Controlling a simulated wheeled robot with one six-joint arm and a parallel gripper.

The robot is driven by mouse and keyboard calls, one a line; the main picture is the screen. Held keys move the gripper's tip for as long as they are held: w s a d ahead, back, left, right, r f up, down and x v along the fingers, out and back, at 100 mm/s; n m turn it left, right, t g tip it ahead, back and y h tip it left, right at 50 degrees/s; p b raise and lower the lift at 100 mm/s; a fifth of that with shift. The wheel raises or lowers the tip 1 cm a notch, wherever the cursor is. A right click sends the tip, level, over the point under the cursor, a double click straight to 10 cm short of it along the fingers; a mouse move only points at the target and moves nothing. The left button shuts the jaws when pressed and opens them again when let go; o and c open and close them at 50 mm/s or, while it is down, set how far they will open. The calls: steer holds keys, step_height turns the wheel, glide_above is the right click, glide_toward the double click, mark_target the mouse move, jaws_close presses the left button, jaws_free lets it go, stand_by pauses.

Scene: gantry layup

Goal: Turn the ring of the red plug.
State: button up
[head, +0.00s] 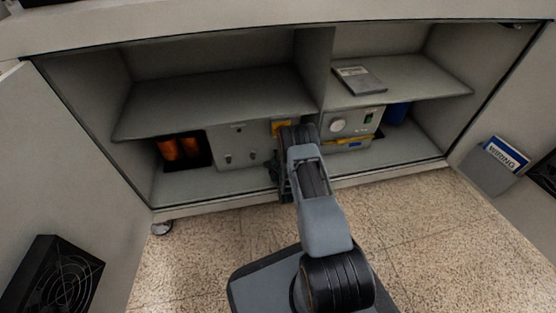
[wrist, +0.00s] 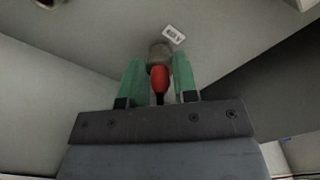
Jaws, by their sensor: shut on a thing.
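The red plug (wrist: 159,78) shows in the wrist view between the two green fingers of my gripper (wrist: 159,64). A round grey ring (wrist: 160,50) sits at the plug's far end, against the grey panel. The fingertips flank this ring, and my gripper is shut on it. A dark cable end shows at the near end of the plug. A small white label (wrist: 173,35) is on the panel just beyond the ring. In the head view my arm hides the plug and most of the gripper.
The open cabinet has a left shelf (head: 210,97) and a right shelf with a grey flat box (head: 360,80). Below stand a grey panel box (head: 232,146), orange cylinders (head: 180,149) and a unit with a dial (head: 337,126). Open doors flank the cabinet.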

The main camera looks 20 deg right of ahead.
steer(key=shift+m, duration=2.1)
steer(key=o, duration=0.9)
steer(key=shift+o, duration=0.2)
steer(key=p+v, duration=0.5)
steer(key=v, duration=0.8)
steer(key=shift+s, duration=0.4)
